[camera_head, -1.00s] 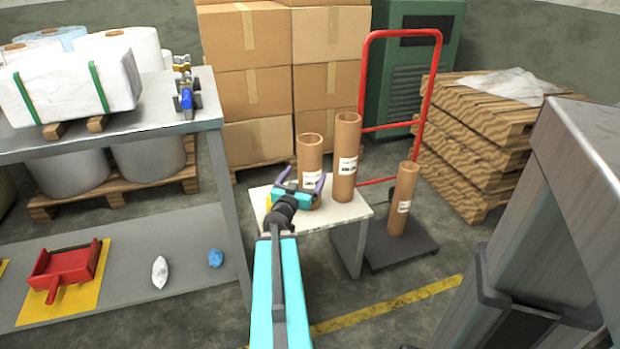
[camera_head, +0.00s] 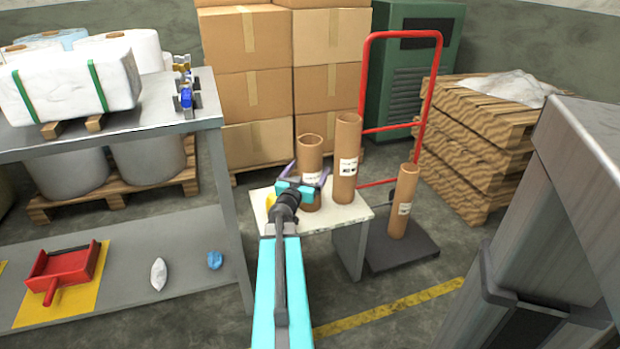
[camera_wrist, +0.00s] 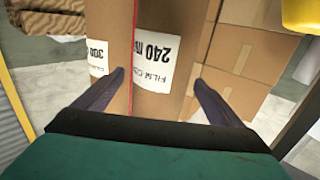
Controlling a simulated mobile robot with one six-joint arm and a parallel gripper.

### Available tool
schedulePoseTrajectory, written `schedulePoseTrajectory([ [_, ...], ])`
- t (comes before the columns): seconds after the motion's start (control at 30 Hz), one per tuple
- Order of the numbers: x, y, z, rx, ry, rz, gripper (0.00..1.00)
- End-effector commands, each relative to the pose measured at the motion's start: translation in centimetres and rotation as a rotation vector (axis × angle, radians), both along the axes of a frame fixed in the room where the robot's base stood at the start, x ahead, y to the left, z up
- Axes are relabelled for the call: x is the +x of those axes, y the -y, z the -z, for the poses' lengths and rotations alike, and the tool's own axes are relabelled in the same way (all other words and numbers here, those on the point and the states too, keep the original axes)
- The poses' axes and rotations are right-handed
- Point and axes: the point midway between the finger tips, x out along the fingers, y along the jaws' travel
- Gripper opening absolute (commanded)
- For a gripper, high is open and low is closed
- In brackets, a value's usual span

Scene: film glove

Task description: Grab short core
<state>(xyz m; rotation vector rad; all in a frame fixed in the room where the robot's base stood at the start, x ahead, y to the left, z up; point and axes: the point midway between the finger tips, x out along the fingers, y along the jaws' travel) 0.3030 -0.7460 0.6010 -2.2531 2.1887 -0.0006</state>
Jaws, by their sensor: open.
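The short core (camera_head: 311,152), a brown cardboard tube with a white label, stands upright on the small white-topped table (camera_head: 268,192). It also shows in the wrist view (camera_wrist: 160,105), its label reading 240 mm upside down. My gripper (camera_head: 307,172) is open at the near side of this core, its dark purple fingers (camera_wrist: 159,80) on either side of it in the picture. Whether the fingertips reach past the core's middle I cannot tell. The core's lower part is partly hidden by my gripper.
A taller core (camera_head: 346,140) stands close right of the short one; in the wrist view it is at left (camera_wrist: 106,30), near one finger. Another core (camera_head: 404,190) stands on the red-handled trolley (camera_head: 385,258). A grey shelf (camera_head: 150,130) is left; stacked boxes (camera_head: 245,90) stand behind.

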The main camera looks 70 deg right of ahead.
Motion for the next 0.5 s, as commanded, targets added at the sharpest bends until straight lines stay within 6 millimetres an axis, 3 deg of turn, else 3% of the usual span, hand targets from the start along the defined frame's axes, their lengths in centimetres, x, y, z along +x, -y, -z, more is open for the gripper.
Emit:
schedulePoseTrajectory([
  [0.2,0.2,2.2,0.2,0.0,0.0,0.0,0.9],
  [0.5,0.1,2.9,0.0,0.0,0.0,0.001,0.9],
])
